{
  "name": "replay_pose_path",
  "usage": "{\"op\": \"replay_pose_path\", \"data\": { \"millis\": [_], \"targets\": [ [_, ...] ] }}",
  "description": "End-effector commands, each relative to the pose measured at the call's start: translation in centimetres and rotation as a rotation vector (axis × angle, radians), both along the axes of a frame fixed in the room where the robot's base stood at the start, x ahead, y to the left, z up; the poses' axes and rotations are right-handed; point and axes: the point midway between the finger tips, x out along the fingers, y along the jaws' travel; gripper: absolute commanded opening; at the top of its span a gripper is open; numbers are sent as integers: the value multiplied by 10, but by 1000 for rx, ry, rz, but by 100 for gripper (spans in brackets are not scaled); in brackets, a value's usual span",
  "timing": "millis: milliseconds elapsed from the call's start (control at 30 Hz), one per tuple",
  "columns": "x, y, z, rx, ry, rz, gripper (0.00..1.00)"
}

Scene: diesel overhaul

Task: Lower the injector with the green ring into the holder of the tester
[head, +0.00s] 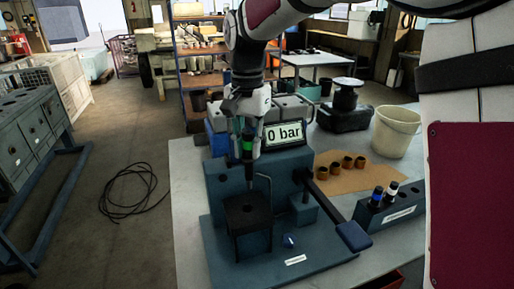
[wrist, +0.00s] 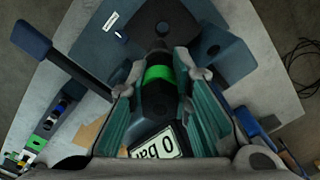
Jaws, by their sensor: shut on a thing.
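The injector with the green ring (head: 248,145) hangs upright in my gripper (head: 247,125). In the wrist view, the green ring (wrist: 160,74) shows between the fingers of my gripper (wrist: 158,85), which are shut on the dark injector body. The tester (head: 290,175) is a blue bench unit with a display reading 0 bar and a lever at its right. Its holder (head: 248,212) is a dark-topped block at the front. The injector's lower end is above the holder and looks roughly in line with it. The exact gap and the opening are hard to see.
A rack (head: 390,208) with injectors with blue and white rings stands at the right. The lever (head: 353,236) sticks out to the right front. Copper-coloured parts (head: 348,162) lie on a brown mat, with a white bucket (head: 396,130) behind. A bent pipe rises beside the holder.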

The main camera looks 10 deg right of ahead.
Motion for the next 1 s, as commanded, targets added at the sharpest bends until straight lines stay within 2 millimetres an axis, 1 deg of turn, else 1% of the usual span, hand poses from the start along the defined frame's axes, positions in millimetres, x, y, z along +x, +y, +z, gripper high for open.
{"op": "replay_pose_path", "data": {
  "millis": [67,167,500,600,800,1000],
  "targets": [
    [1,1,0,0,-1,5,0],
    [1,2,-5,0,0,7,0],
    [2,2,-41,1,1,8,0],
    [0,2,-48,1,1,7,0],
    [0,2,-56,1,-1,7,0],
    [0,2,-57,1,-1,7,0]
  ]
}}
